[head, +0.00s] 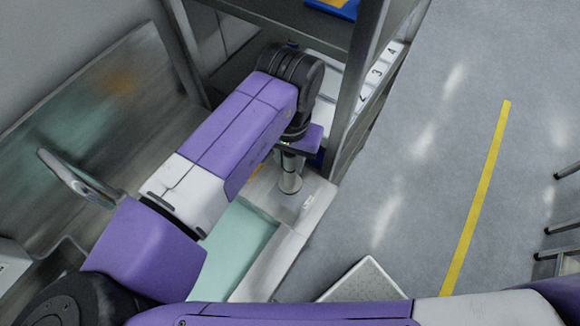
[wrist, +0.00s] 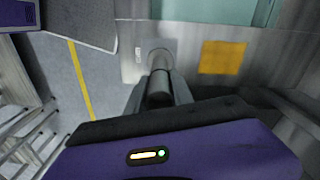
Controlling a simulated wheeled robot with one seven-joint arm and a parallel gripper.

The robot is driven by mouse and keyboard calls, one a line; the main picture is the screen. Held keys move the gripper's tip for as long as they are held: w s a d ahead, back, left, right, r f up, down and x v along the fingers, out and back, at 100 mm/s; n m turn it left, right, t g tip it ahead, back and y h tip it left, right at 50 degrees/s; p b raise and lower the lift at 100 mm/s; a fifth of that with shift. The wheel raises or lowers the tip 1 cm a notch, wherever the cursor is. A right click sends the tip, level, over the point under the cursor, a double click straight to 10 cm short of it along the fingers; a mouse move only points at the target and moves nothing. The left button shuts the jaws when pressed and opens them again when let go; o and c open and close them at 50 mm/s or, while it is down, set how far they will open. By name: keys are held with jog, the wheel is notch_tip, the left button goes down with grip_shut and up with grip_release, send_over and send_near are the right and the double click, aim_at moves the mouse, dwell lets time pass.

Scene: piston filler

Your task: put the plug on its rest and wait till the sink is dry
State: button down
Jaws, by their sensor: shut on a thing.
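My gripper (head: 288,158) is shut on the plug (head: 290,182), a grey metal cylinder with a wider round end. The plug hangs upright below the fingers. In the wrist view my gripper (wrist: 158,92) points at the ledge, with the plug (wrist: 159,60) between its fingers. The plug's end is over or on a pale square patch with a small label, perhaps its rest (wrist: 129,48); I cannot tell whether they touch. The sink (head: 266,277) holds a flat pale green surface, seemingly liquid. That green also shows at the top of the wrist view.
An orange square (wrist: 222,57) lies on the metal ledge beside the plug. A shelf frame post (head: 357,80) stands close to my gripper. A numbered strip (head: 378,70) is behind it. The floor (head: 430,150) at the right is open, with a yellow line.

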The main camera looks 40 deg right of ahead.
aim_at(290, 171)
jog(key=shift+f, duration=2.45)
jog(key=c, duration=1.1)
grip_release()
notch_tip(290, 171, up, 12)
jog(key=shift+r, duration=0.2)
